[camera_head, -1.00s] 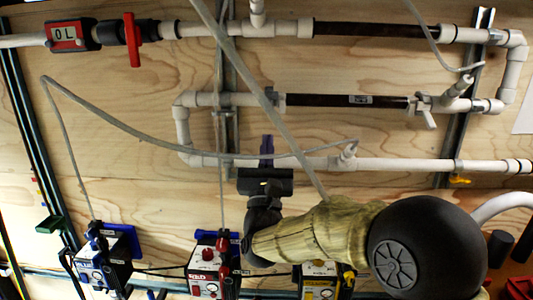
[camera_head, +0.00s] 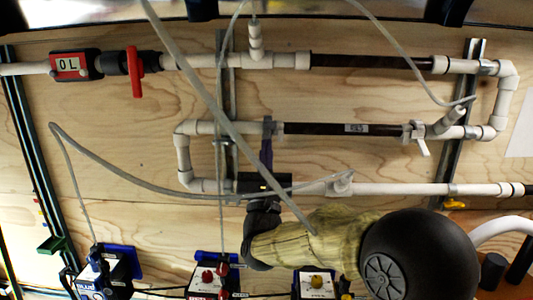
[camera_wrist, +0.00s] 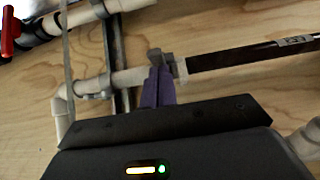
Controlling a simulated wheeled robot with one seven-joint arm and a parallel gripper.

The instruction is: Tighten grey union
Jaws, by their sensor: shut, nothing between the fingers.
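The grey union (camera_head: 267,127) appears to be the small grey fitting on the middle pipe, at the left end of the dark filter tube (camera_head: 345,129). In the wrist view, the grey union (camera_wrist: 157,57) has a short raised tab and sits at the tips of my purple fingers. My gripper (camera_head: 267,142) points up at it from below. In the wrist view my gripper (camera_wrist: 159,72) has its fingers together and empty. The tips overlap the fitting's lower edge; I cannot tell whether they touch it.
A red-handled valve (camera_head: 136,71) is on the upper pipe at left. A grey hose (camera_head: 205,95) crosses diagonally near my gripper. A white-handled valve (camera_head: 418,137) is right of the filter tube. Pump boxes (camera_head: 207,281) stand below.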

